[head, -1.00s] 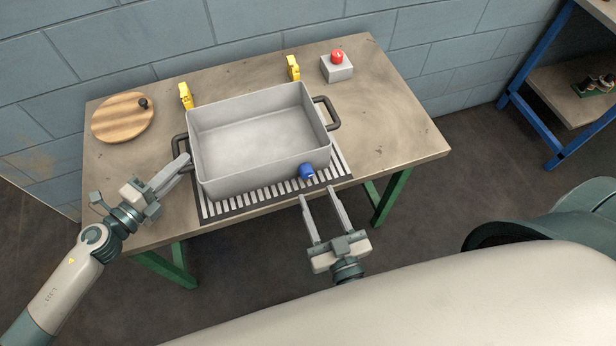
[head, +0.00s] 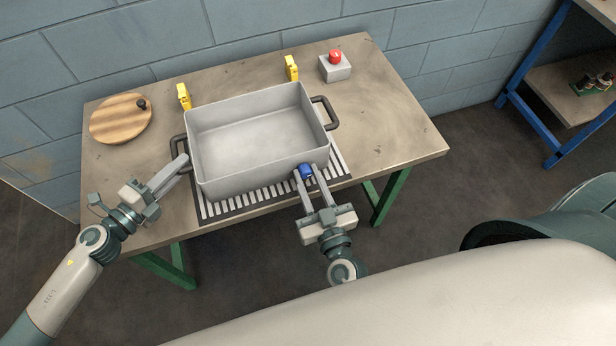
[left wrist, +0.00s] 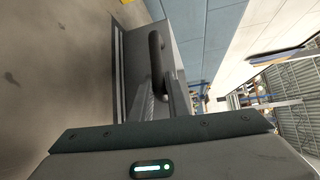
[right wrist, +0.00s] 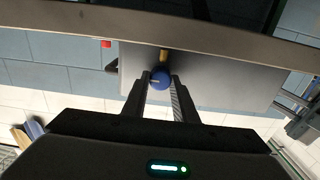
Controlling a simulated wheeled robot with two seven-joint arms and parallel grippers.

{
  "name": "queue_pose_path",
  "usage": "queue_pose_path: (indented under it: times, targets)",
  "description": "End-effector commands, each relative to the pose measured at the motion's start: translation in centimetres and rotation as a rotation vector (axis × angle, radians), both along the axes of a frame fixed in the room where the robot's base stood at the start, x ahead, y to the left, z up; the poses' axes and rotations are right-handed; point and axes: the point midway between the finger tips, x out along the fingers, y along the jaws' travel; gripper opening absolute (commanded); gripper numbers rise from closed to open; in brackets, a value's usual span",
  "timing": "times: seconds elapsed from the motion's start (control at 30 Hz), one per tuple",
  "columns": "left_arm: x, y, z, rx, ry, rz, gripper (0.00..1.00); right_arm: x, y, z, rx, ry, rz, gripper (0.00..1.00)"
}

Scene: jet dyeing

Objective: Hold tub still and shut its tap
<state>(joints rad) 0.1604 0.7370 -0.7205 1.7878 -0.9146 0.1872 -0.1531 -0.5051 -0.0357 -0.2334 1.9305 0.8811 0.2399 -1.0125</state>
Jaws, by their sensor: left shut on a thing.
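The grey tub (head: 258,140) stands on a slatted grate (head: 270,196) on the table. Its blue tap (head: 306,171) is low on the near wall, toward the right corner. My left gripper (head: 184,162) is shut on the tub's left handle (head: 178,146); the dark handle (left wrist: 156,62) also shows between the fingers in the left wrist view. My right gripper (head: 308,178) is open, its fingers on either side of the tap. In the right wrist view the blue knob (right wrist: 160,79) sits between the fingertips, with a brass stem behind it; contact cannot be told.
Two yellow clamps (head: 184,96) (head: 291,68) stand behind the tub. A round wooden lid (head: 121,119) lies at the table's left. A grey box with a red button (head: 335,57) is at the back right. The table's right side is clear.

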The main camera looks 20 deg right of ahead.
Motion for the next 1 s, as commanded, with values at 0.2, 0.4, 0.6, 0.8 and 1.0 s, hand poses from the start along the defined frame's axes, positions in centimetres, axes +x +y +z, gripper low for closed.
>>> queue_pose_path:
  times: [0.2,0.4,0.6,0.8,1.0]
  targets:
    - [-0.04,-0.01,-0.08,0.001,0.0,-0.001,0.0,-0.02,0.01,-0.01,0.003,0.0,0.0,0.03]
    - [-0.04,-0.01,-0.08,0.001,0.0,-0.001,0.0,-0.03,0.0,-0.01,0.032,0.0,0.0,0.03]
    - [-0.04,-0.01,-0.09,0.001,0.0,0.0,0.0,-0.04,-0.03,-0.02,0.114,0.001,0.0,0.03]
    - [-0.04,0.0,-0.09,0.001,0.0,0.0,0.0,-0.04,-0.08,-0.03,0.252,0.001,0.0,0.03]
    - [-0.04,0.0,-0.09,0.001,0.0,0.0,0.0,-0.04,-0.13,-0.05,0.432,0.001,0.0,0.03]
